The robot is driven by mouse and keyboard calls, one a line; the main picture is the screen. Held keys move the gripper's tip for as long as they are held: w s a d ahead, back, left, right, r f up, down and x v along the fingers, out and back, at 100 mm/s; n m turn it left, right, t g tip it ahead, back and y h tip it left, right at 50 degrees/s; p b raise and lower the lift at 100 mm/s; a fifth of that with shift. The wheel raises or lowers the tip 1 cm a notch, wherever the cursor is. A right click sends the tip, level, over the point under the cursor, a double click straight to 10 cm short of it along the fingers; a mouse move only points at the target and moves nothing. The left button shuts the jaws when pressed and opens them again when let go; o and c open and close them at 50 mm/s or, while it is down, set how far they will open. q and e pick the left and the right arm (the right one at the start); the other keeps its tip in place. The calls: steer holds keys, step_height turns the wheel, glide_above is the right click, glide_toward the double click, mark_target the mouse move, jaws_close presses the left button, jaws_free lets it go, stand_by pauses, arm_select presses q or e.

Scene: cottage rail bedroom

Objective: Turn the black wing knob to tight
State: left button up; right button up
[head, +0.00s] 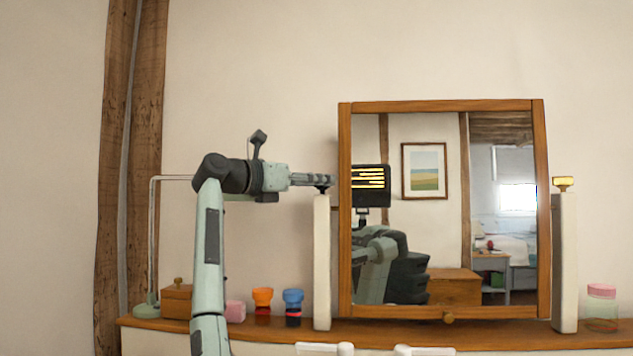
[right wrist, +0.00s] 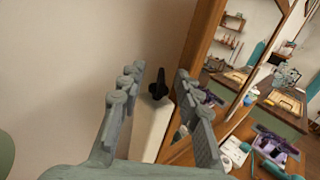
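The black wing knob (head: 322,189) sits on top of the white post left of the mirror. In the right wrist view the knob (right wrist: 157,86) stands upright on the post's pale top. My right gripper (head: 318,180) points right, level with the knob's top, beside the mirror's left edge. In the right wrist view its fingers (right wrist: 160,72) are spread open, with the knob showing in the gap between them and beyond. I see no contact with the knob; in the head view the fingers partly hide it. My left gripper is not in view.
The wood-framed mirror (head: 345,230) stands close to the right fingers. A right post (head: 565,260) carries a brass knob (head: 563,183). The wall above is clear.

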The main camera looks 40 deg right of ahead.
steer(key=a, duration=1.2)
steer(key=shift+w, duration=0.15)
